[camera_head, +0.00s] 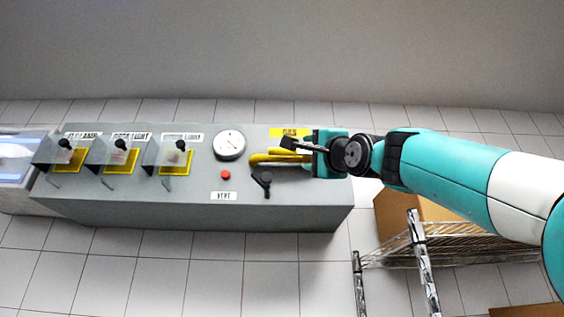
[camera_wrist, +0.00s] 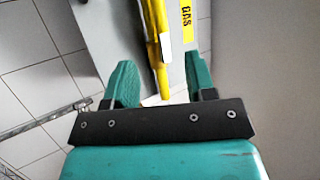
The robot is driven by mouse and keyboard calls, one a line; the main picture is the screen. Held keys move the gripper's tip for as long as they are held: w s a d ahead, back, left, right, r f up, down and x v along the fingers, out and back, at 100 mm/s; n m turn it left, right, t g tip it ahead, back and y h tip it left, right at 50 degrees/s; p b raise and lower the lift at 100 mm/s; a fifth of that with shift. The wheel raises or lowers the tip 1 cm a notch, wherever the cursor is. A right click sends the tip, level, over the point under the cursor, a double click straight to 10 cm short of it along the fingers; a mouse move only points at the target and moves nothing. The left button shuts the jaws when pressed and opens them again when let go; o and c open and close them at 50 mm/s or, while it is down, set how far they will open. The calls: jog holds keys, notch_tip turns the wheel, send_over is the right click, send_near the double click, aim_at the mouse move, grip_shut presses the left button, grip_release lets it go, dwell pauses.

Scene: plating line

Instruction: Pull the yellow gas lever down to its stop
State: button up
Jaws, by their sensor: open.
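The yellow gas lever (camera_head: 268,157) sticks out near the right end of the grey console's top, just below the yellow GAS label (camera_head: 283,132). My gripper (camera_head: 297,151) is at the lever's right end. In the wrist view the lever (camera_wrist: 154,42) runs from the top edge down into the gap between the two green fingers of my gripper (camera_wrist: 163,82). The fingers stand apart, with space visible on both sides of the lever. In the body camera view my gripper hides the lever's right part.
On the grey console (camera_head: 120,205), a black handle (camera_head: 263,182) and a red button (camera_head: 226,174) lie close below the lever. A round gauge (camera_head: 229,144) and several clear-covered switches stand farther left. A wire shelf (camera_head: 430,255) with a cardboard box (camera_head: 395,215) stands to the right.

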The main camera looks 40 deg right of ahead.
aim_at(284, 150)
jog(key=p+x, duration=1)
jog(key=x, duration=0.5)
jog(key=shift+w+a+r+p, duration=0.1)
jog(key=shift+p, duration=0.2)
jog(key=shift+w+r, duration=0.1)
jog(key=shift+w, duration=0.4)
grip_shut()
